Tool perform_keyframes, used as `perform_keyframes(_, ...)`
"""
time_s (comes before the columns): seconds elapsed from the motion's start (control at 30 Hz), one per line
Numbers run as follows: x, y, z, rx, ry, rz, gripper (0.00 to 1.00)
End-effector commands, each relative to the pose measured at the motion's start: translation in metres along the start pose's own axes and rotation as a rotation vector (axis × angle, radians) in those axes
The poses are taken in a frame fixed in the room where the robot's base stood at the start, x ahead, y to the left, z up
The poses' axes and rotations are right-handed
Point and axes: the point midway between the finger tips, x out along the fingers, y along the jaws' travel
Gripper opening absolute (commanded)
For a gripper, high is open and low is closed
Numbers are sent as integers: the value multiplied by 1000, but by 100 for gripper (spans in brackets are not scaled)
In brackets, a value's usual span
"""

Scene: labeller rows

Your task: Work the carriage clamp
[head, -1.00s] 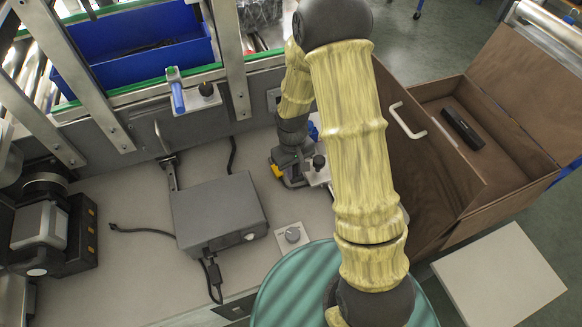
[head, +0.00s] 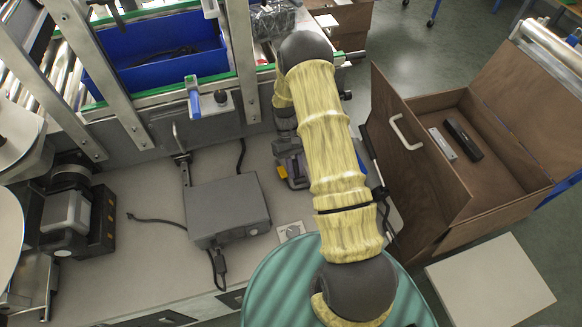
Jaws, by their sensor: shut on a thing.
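My gripper (head: 291,166) is mostly behind my yellow-patterned arm, low over the grey worktop at the foot of the machine frame. It is shut, but its fingertips and what they hold are hidden. A blue-handled lever (head: 193,98) stands upright on a metal bracket on the machine's rail, left of my gripper and apart from it. A black knob (head: 221,97) sits beside the lever. I cannot tell whether this is the carriage clamp. No other clamp shows clearly; my arm covers the area right of the gripper.
A grey box (head: 228,208) with a cable and a small dial plate (head: 290,231) are on the worktop (head: 150,265). A blue bin (head: 160,62) is behind the rail. An open brown cabinet (head: 408,170) at right holds a black bar (head: 463,139) and a silver bar (head: 442,144).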

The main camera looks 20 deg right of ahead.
Motion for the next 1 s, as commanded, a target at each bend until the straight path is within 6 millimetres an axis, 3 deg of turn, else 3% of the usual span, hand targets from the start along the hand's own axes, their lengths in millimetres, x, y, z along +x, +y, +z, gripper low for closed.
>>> perform_keyframes(0.77,1,2,-4,0,-106,-21,0)
perform_keyframes(0.8,1,2,-4,1,-106,-21,25)
perform_keyframes(0.87,1,2,-4,1,-106,-21,37)
perform_keyframes(1.0,1,2,-4,1,-107,-22,39)
